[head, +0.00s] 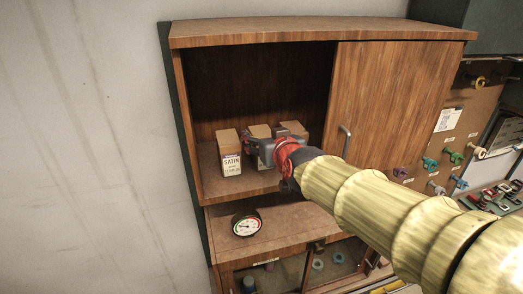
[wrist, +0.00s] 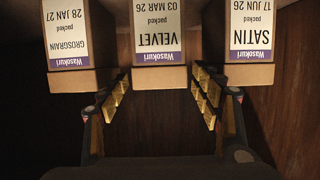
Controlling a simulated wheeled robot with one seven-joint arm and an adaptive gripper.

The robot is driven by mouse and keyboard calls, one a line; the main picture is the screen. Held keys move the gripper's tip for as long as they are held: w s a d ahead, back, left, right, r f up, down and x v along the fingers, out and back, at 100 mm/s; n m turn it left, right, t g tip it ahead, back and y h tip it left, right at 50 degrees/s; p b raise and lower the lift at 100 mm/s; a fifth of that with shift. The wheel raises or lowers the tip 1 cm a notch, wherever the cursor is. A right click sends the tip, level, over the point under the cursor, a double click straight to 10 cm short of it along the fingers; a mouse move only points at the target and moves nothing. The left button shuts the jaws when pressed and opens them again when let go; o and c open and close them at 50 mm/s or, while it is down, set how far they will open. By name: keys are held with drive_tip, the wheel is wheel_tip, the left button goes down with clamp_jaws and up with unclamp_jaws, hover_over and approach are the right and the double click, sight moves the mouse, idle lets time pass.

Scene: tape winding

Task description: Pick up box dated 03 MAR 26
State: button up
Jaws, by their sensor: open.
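The box dated 03 MAR 26 (wrist: 160,33), labelled VELVET, is the middle of three in the wrist view, where labels appear upside down. In the head view, the middle box (head: 260,131) is partly hidden behind my gripper (head: 262,152). My gripper (wrist: 162,88) is open, with nothing held. Its gold-padded fingers lie to either side of the middle box, their tips at the gaps beside it. The SATIN box dated 17 JUN 26 (wrist: 251,30) is on the wrist view's right; it is the left box (head: 229,155) in the head view. The GROSGRAIN box dated 28 JAN 27 (wrist: 66,35) is on the other side.
The boxes stand on a wooden cabinet shelf (head: 212,185). A sliding door (head: 390,95) with a handle covers the cabinet's right half. A round gauge (head: 246,225) sits on the ledge below. The gaps between boxes are narrow.

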drive_tip(key=shift+x, duration=0.9)
drive_tip(key=shift+p+x, duration=0.7)
drive_tip(key=shift+x, duration=1.95)
drive_tip(key=shift+f, duration=0.2)
drive_tip(key=c, duration=0.3)
drive_tip(key=c, duration=1)
drive_tip(key=shift+c, duration=0.3)
drive_tip(key=shift+r, duration=0.1)
